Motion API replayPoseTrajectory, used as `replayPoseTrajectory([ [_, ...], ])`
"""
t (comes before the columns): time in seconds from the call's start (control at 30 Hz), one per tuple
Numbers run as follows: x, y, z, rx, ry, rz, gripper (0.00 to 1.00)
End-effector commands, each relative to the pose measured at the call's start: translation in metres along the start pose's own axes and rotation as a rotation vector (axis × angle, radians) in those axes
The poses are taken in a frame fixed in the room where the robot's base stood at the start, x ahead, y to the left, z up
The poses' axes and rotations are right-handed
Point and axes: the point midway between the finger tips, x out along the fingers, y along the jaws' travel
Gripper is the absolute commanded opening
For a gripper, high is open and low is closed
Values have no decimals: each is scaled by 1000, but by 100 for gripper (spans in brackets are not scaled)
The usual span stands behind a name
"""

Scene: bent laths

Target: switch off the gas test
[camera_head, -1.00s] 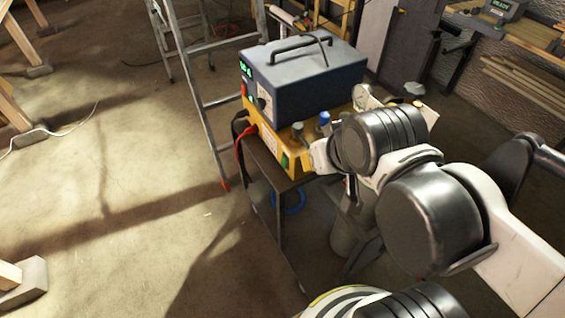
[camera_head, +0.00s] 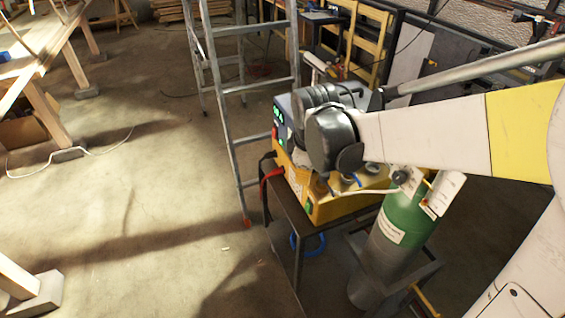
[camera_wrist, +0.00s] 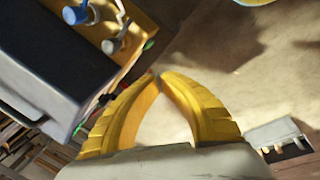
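The yellow control unit (camera_head: 335,206) stands on a dark cart, with a red plug and cable on its front. My arm covers much of its top and the dark power box (camera_head: 280,112) on it. In the wrist view, the yellow unit (camera_wrist: 128,62) carries a blue-capped toggle (camera_wrist: 75,14) and a grey-capped toggle (camera_wrist: 112,45). Which one is the gas test, and its position, I cannot tell. My gripper (camera_wrist: 158,76) has its yellow fingertips together with nothing visible between them, apart from the toggles in the picture. In the head view, my arm hides the gripper.
A green gas cylinder (camera_head: 403,222) stands right of the cart (camera_head: 290,232), close under my arm. A metal stepladder (camera_head: 222,110) stands left of the cart. A wooden workbench (camera_head: 28,62) is far left. The floor between is open, with a thin white cable on it.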

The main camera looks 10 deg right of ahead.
Motion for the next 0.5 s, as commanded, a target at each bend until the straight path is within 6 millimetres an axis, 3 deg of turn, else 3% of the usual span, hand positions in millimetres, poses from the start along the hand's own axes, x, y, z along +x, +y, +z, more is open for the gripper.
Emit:
replayPoseTrajectory([
  [0.3, 84, 18, -32, -434, -73, -131, 0],
  [0.5, 124, 16, -40, -614, -89, -194, 0],
])
